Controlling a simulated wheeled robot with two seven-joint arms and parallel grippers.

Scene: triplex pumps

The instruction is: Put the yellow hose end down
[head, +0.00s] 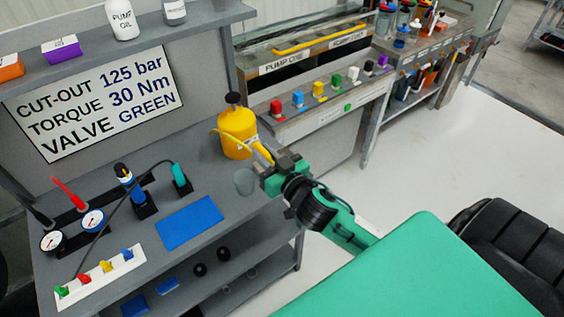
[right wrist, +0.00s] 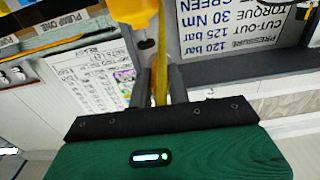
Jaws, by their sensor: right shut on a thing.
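A yellow bottle-shaped can (head: 237,134) with a black cap stands on the grey bench near its right edge. A thin yellow hose (head: 228,139) loops beside it, and its thicker yellow end (head: 262,151) reaches my right gripper (head: 276,166). The right gripper is shut on the yellow hose end, just right of the can and above the bench edge. In the right wrist view the yellow hose (right wrist: 160,60) runs between the two fingers (right wrist: 159,88); the yellow can (right wrist: 133,12) is close by at the top. The hose tip is partly hidden. My left gripper is out of view.
Black holders with tools, two gauges (head: 93,220) and a white strip of coloured valves (head: 98,278) fill the left. Bare bench shows between mat and can.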

